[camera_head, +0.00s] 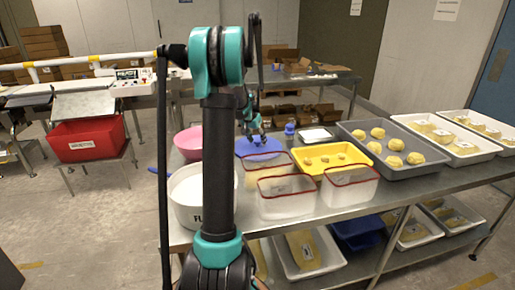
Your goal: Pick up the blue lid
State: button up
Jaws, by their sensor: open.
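A flat blue piece, which looks like the blue lid (271,147), lies on the table behind the clear red-rimmed tubs. It is partly hidden by my gripper and the tubs. My gripper (257,141) is open and points down over the blue lid, with its fingertips close to it. I cannot tell whether the fingertips touch it. My arm crosses the middle of the view and hides part of the table to the left of the lid.
Clear tubs with red rims (286,207) stand in front. A white bucket (184,205) and a pink bowl (187,141) are at left. A yellow tray (329,151), a small blue object (290,130) and a grey tray of dough (432,163) stand to the right.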

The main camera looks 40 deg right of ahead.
jog(key=shift+c, duration=0.3)
grip_shut()
jog(key=shift+r, duration=0.1)
